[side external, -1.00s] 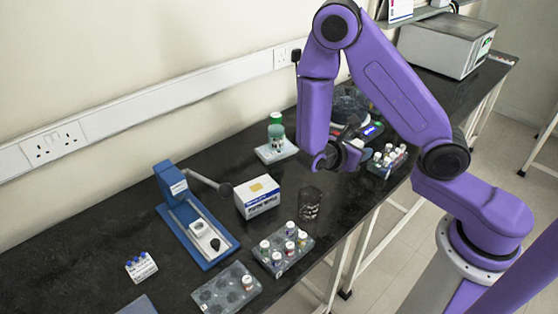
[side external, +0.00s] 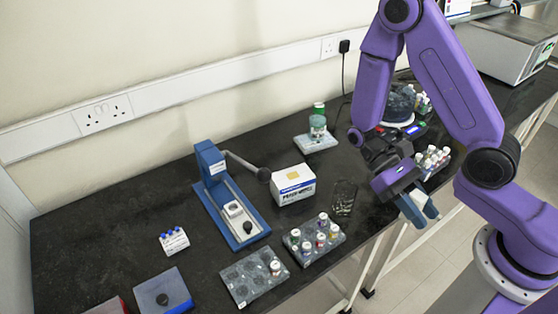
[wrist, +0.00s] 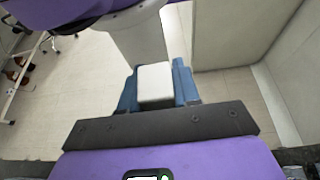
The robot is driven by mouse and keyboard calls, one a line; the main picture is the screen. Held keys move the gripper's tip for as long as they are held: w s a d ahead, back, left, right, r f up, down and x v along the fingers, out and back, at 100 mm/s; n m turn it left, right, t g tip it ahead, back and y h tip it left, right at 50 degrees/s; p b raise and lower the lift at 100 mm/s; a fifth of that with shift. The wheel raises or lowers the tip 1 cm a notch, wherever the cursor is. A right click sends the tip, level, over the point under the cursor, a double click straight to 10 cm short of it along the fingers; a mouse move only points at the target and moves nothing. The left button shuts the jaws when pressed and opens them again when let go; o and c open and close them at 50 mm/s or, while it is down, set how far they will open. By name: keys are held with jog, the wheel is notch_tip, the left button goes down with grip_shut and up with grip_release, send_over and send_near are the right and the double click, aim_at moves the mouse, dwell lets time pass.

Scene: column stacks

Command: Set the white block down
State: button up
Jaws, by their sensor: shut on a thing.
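My gripper (side external: 420,207) is shut on the white block (wrist: 155,82). In the wrist view the block sits between the two blue fingers, with its pale flat face toward the camera. In the side view the fingers are at the front edge of the black bench, to the right of the dark glass beaker, and point down and to the right. The block is hard to make out there. Pale floor shows behind the block in the wrist view.
The black bench (side external: 110,238) holds a white-and-blue box (side external: 293,186), the dark beaker (side external: 343,198), a blue-based device (side external: 232,215), vial racks (side external: 313,240) and a small white rack with blue caps (side external: 173,241). Another vial rack (side external: 435,160) stands behind my gripper. Bare bench lies at left.

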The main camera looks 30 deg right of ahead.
jog(key=w+a+m+t+y, duration=0.8)
jog(key=w+a+m+y, duration=0.4)
jog(key=m, duration=0.1)
jog(key=w+d+m+t+h, duration=0.1)
jog(key=w+d+m+t, duration=0.3)
jog(key=w+m+t, duration=0.45)
jog(key=w+d+m+t+h, duration=0.1)
jog(key=w+d+m+t, duration=0.4)
jog(key=w, duration=0.7)
jog(key=shift+m+t, duration=0.35)
jog(key=shift+t, duration=0.3)
jog(key=w+a+f, duration=0.1)
jog(key=w+f, duration=0.2)
jog(key=w, duration=0.1)
jog(key=w+a+f, duration=0.1)
jog(key=w+f, duration=0.2)
jog(key=w, duration=0.1)
jog(key=w+a+f, duration=0.1)
jog(key=w+f, duration=0.1)
jog(key=w, duration=0.3)
jog(key=shift+f, duration=0.4)
jog(key=shift+w+f, duration=0.3)
jog(key=shift+f, duration=1.55)
jog(key=shift+f, duration=0.15)
